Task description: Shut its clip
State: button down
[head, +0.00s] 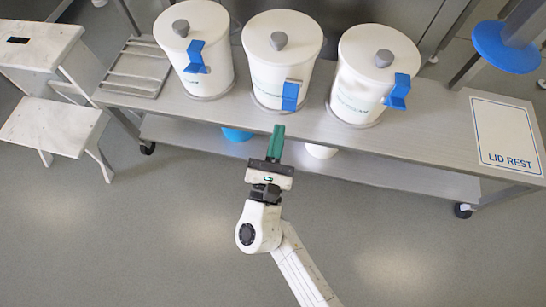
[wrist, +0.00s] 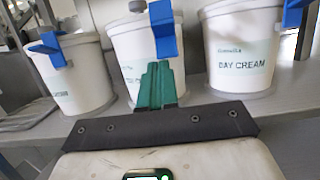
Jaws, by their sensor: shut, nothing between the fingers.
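Three white tubs stand in a row on the bench, each with a white lid and grey knob: the left tub (head: 212,78), the middle tub (head: 268,80) and the right tub (head: 358,96). Each has a blue clip at its front. The left clip (head: 196,57) and right clip (head: 397,92) stick outward. The middle clip (head: 290,96) hangs at the rim; I cannot tell whether it is fastened. It also shows in the wrist view (wrist: 163,30), just beyond my fingertips. My gripper (head: 278,130) has green fingers, shut and empty, in front of the middle tub and apart from it.
The steel bench (head: 330,145) has a lower shelf with a blue item (head: 237,134) and a white item (head: 321,151). A LID REST mat (head: 506,118) lies bare at the right. A slatted rack (head: 137,68) lies at the left. White steps (head: 50,125) stand left. Floor in front is clear.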

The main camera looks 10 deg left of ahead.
aim_at(284, 98)
jog(key=shift+w+r, duration=0.8)
jog(key=shift+r, duration=0.2)
jog(key=shift+w+r, duration=0.75)
jog(key=shift+r, duration=0.2)
jog(key=shift+r+p, duration=0.2)
jog(key=shift+p, duration=0.15)
jog(key=shift+r+g+p, duration=0.1)
jog(key=shift+g+p, duration=0.2)
jog(key=shift+p, duration=0.35)
jog(key=shift+w+d+r+g+p, duration=0.1)
jog(key=shift+r+g+p, duration=0.2)
jog(key=shift+p, duration=0.95)
